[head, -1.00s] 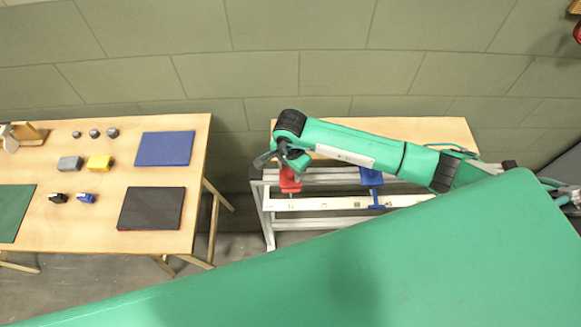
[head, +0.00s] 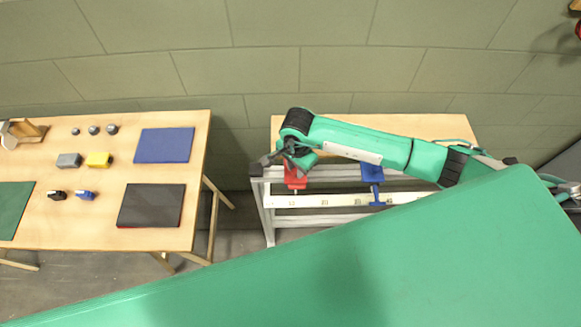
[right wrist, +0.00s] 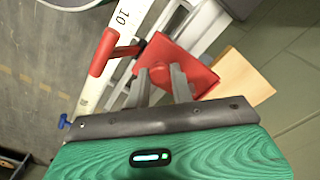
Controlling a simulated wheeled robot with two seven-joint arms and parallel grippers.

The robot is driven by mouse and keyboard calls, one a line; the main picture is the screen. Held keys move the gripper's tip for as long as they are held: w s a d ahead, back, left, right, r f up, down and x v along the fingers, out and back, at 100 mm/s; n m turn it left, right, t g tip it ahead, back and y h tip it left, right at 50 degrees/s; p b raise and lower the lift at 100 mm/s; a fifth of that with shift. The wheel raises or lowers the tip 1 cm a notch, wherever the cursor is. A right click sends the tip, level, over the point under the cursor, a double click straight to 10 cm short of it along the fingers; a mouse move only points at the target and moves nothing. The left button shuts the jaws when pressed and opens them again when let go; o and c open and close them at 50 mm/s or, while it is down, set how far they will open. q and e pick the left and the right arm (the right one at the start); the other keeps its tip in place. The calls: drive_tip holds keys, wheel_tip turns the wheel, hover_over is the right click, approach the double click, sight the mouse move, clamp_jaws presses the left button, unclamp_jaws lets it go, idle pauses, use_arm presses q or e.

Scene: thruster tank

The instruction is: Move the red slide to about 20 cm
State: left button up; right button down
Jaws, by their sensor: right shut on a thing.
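The red slide (head: 297,178) sits at the left end of the rail with the white number scale (head: 335,199). In the right wrist view the red slide (right wrist: 172,58) has a flat block and an arm with a bar lying across the scale (right wrist: 128,20), near a printed 10. My right gripper (head: 291,162) is at the slide; in the right wrist view its two fingers (right wrist: 160,72) are shut on it. The fingertips are partly hidden in the head view. The blue slide (head: 373,173) stands farther right on the rail. My left gripper is not in view.
The rail's metal frame runs along the front of a wooden table (head: 420,127). A second wooden table (head: 110,220) at the left holds blocks, small knobs and flat mats. A large green surface (head: 380,260) fills the lower foreground.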

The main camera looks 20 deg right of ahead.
drive_tip(key=d+b, duration=0.1)
drive_tip(key=d, duration=0.1)
drive_tip(key=s+d+b, duration=0.1)
drive_tip(key=d, duration=0.2)
drive_tip(key=s+d+b, duration=0.1)
drive_tip(key=d, duration=0.2)
drive_tip(key=shift+s+d, duration=0.2)
drive_tip(key=shift+d, duration=0.05)
drive_tip(key=c, duration=1.2)
unclamp_jaws()
drive_tip(key=shift+a, duration=0.1)
wheel_tip(320, 180, up, 14)
drive_tip(key=b, duration=0.3)
drive_tip(key=shift+b, duration=0.3)
